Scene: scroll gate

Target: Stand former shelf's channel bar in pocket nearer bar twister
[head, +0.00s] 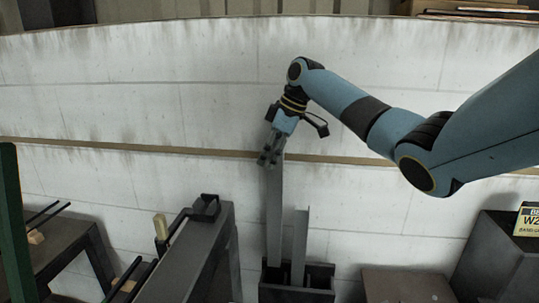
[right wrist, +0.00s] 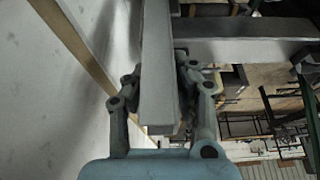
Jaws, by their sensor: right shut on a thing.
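My right gripper (head: 270,156) is shut on the upper end of a grey channel bar (head: 274,205), which stands close to upright. In the right wrist view the bar (right wrist: 157,60) runs between the two fingers. The bar's lower end meets the left part of a dark pocketed box (head: 296,293); I cannot tell whether it rests on the pocket floor. A shorter grey bar (head: 300,245) stands in the box just to the right. My left gripper is not in view. I cannot identify the bar twister or the former shelf with certainty.
A grey bench (head: 190,262) with a black fitting (head: 206,208) stands left of the box. A low brown block (head: 405,287) and a dark box (head: 497,262) with a yellow sign (head: 527,220) stand to the right. A pale wall (head: 150,100) closes the back.

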